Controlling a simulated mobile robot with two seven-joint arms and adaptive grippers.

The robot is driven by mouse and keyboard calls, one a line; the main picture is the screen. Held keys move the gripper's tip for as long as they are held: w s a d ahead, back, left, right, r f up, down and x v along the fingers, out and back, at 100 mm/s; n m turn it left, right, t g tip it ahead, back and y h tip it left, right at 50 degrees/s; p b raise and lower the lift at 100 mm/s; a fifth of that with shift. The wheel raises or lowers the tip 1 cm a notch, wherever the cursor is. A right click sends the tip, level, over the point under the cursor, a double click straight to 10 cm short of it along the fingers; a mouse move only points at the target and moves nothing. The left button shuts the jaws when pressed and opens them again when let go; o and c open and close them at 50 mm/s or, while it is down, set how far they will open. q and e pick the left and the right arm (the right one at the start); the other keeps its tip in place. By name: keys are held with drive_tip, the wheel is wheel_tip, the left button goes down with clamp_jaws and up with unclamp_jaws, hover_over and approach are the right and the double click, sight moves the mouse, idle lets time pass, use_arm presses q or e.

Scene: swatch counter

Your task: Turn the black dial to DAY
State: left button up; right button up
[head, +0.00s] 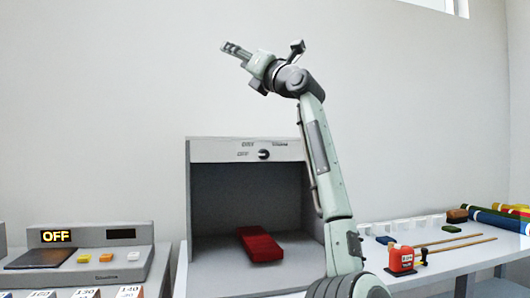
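The black dial (264,154) is on the front top panel of a grey light booth (214,152). The label OFF is to its left, a label that seems to read DAY is at its upper left, and a small unreadable label is at its upper right. Its pointer is too small to read. My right gripper (228,48) is high above the booth, pointing left, well away from the dial and touching nothing. Its fingers look close together, but whether they are shut is unclear. My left gripper is out of view.
A red block (258,244) lies inside the booth. At left is a grey console (135,265) with an OFF display and several buttons, with numbered cards in front.

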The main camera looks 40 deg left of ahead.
use_arm(q)
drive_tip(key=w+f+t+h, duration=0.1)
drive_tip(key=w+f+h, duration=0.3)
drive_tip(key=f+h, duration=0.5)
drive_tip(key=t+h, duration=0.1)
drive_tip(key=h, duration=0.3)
approach(264, 154)
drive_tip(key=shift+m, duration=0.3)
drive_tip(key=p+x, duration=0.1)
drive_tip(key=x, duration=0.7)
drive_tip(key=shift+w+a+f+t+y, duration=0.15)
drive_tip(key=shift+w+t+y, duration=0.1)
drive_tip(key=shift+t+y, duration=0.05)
use_arm(e)
drive_tip(key=shift+w+f, duration=0.25)
drive_tip(key=shift+f, duration=0.35)
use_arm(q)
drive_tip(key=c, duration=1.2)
